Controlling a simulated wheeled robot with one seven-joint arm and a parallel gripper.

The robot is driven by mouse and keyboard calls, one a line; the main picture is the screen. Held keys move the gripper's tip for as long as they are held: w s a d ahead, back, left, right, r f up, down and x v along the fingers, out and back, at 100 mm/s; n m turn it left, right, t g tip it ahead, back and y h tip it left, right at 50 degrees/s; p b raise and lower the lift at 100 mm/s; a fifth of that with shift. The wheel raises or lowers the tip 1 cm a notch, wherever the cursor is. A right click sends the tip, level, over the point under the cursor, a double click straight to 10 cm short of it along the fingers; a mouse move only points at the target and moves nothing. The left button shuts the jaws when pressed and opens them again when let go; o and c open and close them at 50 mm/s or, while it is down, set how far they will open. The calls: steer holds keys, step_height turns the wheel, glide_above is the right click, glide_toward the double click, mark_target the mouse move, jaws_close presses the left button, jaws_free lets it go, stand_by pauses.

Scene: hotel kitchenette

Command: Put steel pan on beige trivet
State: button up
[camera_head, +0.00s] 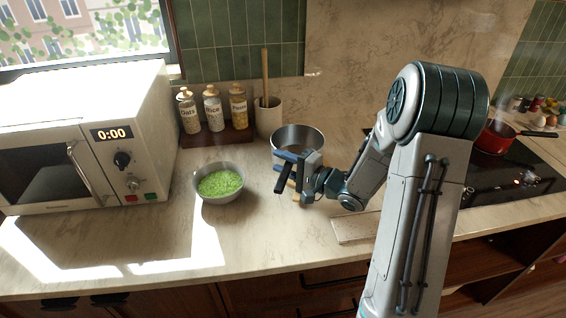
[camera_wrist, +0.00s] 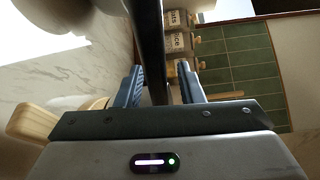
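The steel pan (camera_head: 298,136) stands on the counter by the back wall, its near side hidden by my gripper. My gripper (camera_head: 284,172) is at the pan's near side, with its blue-padded fingers apart. A flat beige slab, likely the trivet (camera_head: 353,229), lies on the counter, partly hidden by my arm.
A bowl of green food (camera_head: 219,184) stands left of my gripper. Labelled jars (camera_head: 213,110) and a utensil crock (camera_head: 268,118) stand behind. A microwave (camera_head: 90,140) is at left. A hob (camera_head: 510,172) with a red pan (camera_head: 495,138) is at right.

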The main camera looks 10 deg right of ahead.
steer(key=shift+s+d+r, duration=0.1)
steer(key=shift+d, duration=0.05)
steer(key=v, duration=1.1)
steer(key=w+d+r+n+g+h, duration=0.1)
steer(key=d+r+n+h, duration=0.4)
steer(key=h, duration=0.9)
steer(key=s+a+n+g, duration=0.2)
steer(key=s+a+g, duration=0.2)
steer(key=s, duration=0.6)
steer(key=s+a+f+n+g+y, duration=0.1)
steer(key=s+a+g, duration=0.3)
steer(key=s, duration=0.6)
steer(key=shift+a+n+b, duration=0.3)
steer(key=shift+n+b, duration=0.1)
steer(key=shift+n, duration=0.5)
steer(key=shift+s, duration=0.1)
